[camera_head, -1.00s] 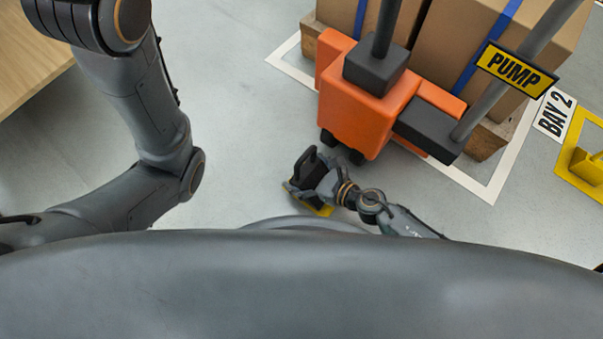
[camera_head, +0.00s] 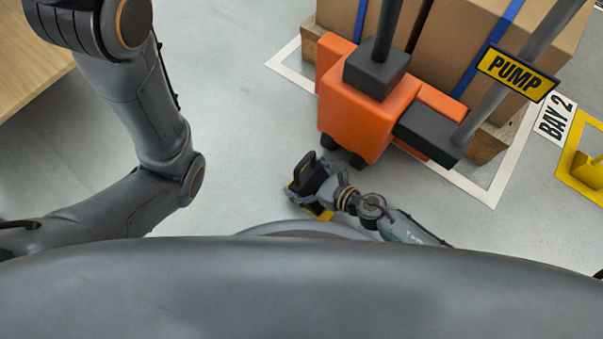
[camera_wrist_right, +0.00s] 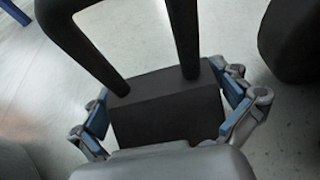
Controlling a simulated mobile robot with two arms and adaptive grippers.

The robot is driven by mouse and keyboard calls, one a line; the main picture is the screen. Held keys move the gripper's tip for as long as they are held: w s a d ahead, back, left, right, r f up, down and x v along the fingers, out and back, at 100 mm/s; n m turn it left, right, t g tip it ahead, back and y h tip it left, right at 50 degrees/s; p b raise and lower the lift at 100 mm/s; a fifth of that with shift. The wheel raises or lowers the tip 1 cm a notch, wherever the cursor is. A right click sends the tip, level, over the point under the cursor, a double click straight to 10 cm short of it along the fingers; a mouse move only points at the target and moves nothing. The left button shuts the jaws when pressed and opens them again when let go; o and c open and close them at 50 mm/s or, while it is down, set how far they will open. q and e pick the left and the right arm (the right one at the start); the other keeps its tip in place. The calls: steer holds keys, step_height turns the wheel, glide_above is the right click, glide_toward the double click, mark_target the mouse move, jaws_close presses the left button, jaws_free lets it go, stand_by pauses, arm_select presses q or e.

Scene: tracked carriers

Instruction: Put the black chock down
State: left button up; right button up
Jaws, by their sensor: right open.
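The black chock (camera_head: 303,176) is a dark block with an upright loop handle, low beside the orange pump truck (camera_head: 360,115). My right gripper (camera_wrist_right: 166,118) is open, with one blue-padded finger on each side of the block of the chock (camera_wrist_right: 165,108). Small gaps seem to show between pads and block, but contact is hard to judge. A yellow patch (camera_head: 320,213) shows beside and under the chock and gripper, mostly hidden. The underside of the chock is hidden. My left arm comes in at the left; its gripper is out of view.
Strapped cartons (camera_head: 460,45) stand on a pallet inside a white floor outline. A PUMP sign (camera_head: 517,71) hangs by the truck's grey bar. A yellow frame (camera_head: 567,168) lies at the right. A wooden table (camera_head: 25,60) is at the left. Open floor lies left of the truck.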

steer(key=p+v, duration=0.2)
steer(key=v, duration=1)
